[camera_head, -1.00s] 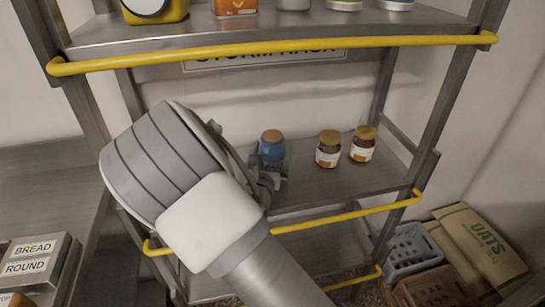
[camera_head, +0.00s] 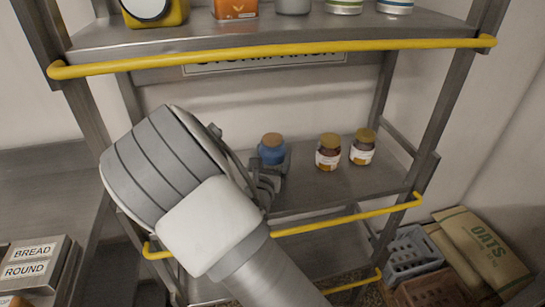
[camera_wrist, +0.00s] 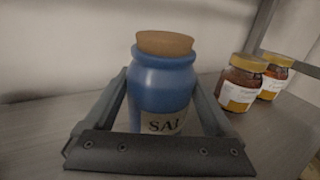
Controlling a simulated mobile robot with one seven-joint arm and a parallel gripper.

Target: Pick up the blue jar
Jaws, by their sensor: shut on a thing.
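The blue jar (camera_head: 272,151) has a tan lid and stands upright on the middle shelf of the metal rack. In the wrist view the blue jar (camera_wrist: 163,85) shows a pale label reading "SAL", with its lower part hidden by my gripper's front. My gripper (camera_head: 275,172) reaches in from the left; in the wrist view my gripper (camera_wrist: 165,118) has one finger on each side of the jar and is shut on it. I cannot tell whether the jar's base is clear of the shelf.
Two brown jars with yellow lids (camera_head: 328,152) (camera_head: 362,147) stand right of the blue jar. A yellow rail (camera_head: 350,216) runs along the shelf front; another rail (camera_head: 270,52) edges the shelf above. Crates (camera_head: 408,252) and an oats sack (camera_head: 485,245) lie at lower right.

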